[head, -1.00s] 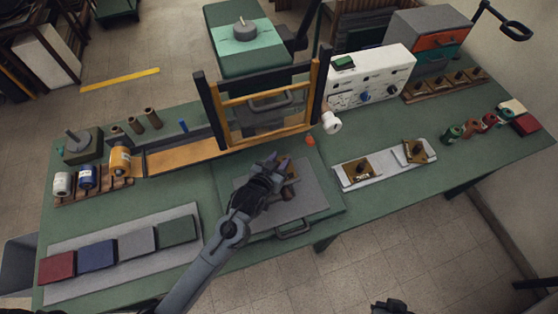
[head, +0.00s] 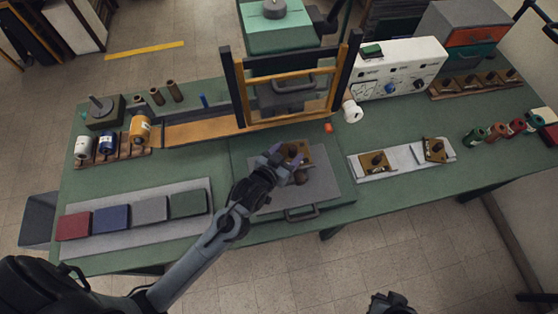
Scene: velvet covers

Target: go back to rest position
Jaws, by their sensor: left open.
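My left gripper (head: 286,164) is open over the grey plate (head: 325,186) of the press in the middle of the green table. A brass stamping die with a brown knob (head: 296,152) lies on that plate just beyond the fingers, partly hidden by them. I cannot tell whether the fingers touch it. My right gripper (head: 391,303) shows only in part at the bottom edge, away from the table. Its fingers are not clear.
The press frame (head: 238,92) stands behind the plate. Four covers, such as the red one (head: 73,225), lie on a grey mat at left. More brass dies (head: 376,161) sit on a light tray at right. A white control box (head: 408,72) stands behind. The front floor is clear.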

